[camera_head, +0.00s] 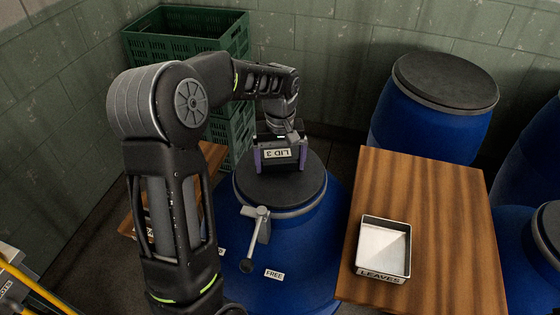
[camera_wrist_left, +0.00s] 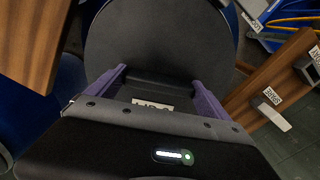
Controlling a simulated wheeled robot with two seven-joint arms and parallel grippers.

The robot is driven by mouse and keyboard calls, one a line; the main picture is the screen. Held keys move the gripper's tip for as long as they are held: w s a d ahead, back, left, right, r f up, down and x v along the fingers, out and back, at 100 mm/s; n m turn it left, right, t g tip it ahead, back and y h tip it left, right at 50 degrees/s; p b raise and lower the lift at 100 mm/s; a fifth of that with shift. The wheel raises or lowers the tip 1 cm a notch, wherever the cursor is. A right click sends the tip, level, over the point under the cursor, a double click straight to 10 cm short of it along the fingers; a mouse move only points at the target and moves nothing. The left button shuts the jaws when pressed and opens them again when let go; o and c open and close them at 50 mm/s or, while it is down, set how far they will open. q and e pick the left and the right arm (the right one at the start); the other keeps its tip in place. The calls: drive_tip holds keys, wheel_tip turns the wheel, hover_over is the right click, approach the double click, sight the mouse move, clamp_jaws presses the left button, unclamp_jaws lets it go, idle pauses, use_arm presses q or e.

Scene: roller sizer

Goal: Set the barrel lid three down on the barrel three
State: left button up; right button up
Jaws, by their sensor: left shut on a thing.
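The barrel lid three (camera_head: 285,188) is a round black disc with a block-like handle tagged "LID 3" (camera_head: 287,154). It lies over the top of a blue barrel (camera_head: 285,235), which I take for barrel three, and looks level and roughly centred. I cannot tell whether it touches the rim all round. My left gripper (camera_head: 281,160) has its purple fingers shut on the lid's handle from above. In the left wrist view the lid (camera_wrist_left: 160,35) fills the top middle, beyond the gripper (camera_wrist_left: 160,88). My right gripper is not in view.
A grey lever (camera_head: 258,228) and a "FREE" tag (camera_head: 274,274) are on the barrel's front. A wooden table (camera_head: 435,215) with a "LEAVES" tray (camera_head: 384,245) stands close right. Another lidded barrel (camera_head: 435,110) stands behind it. Green crates (camera_head: 180,45) are stacked at the back left.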

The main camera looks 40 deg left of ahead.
sight(280, 161)
use_arm(q)
drive_tip(key=o, duration=1.5)
drive_tip(key=shift+r+p, duration=0.55)
drive_tip(key=shift+r, duration=0.15)
wheel_tip(280, 161, up, 12)
drive_tip(key=b, duration=0.1)
drive_tip(key=shift+f, duration=0.1)
